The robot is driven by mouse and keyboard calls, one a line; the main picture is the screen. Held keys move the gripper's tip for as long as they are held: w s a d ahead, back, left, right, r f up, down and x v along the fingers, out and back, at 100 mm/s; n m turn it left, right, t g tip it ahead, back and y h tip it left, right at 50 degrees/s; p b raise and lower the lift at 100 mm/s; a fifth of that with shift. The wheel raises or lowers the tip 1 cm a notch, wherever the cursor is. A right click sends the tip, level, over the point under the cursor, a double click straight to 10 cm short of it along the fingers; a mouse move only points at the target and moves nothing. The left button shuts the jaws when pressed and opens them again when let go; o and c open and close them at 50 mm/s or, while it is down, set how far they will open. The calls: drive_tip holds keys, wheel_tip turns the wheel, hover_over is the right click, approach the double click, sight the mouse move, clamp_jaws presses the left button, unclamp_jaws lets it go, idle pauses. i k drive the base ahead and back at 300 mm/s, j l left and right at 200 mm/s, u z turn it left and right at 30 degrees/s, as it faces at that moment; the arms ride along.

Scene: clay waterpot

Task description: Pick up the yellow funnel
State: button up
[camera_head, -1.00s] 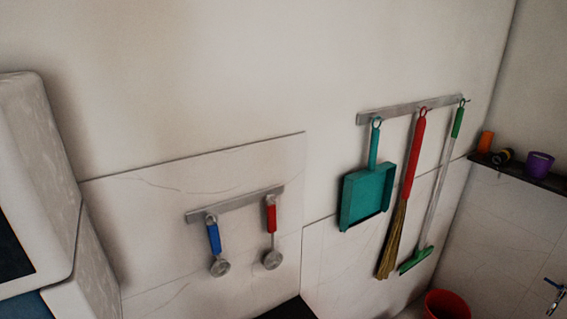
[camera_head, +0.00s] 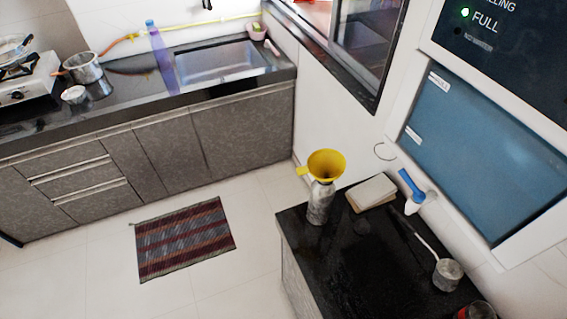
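The yellow funnel (camera_head: 326,164) sits upright in the mouth of a grey metal bottle (camera_head: 319,203). A small yellow tab sticks out from its left side. The bottle stands near the far left corner of a black-topped counter (camera_head: 345,261). My gripper is not in view, so its state and its distance from the funnel do not show.
A pale block (camera_head: 372,192) lies right of the bottle. A blue-handled tool (camera_head: 411,190) and a long-handled metal ladle (camera_head: 447,272) are further right. A striped mat (camera_head: 184,238) lies on open floor. A sink (camera_head: 219,64) and stove (camera_head: 27,82) are behind.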

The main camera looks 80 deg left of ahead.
sight(324, 165)
drive_tip(key=j+u, duration=0.15)
drive_tip(key=u, duration=2.15)
drive_tip(key=i+j+u, duration=0.1)
drive_tip(key=u, duration=0.15)
drive_tip(key=i+j+z, duration=0.2)
drive_tip(key=i+j, duration=0.35)
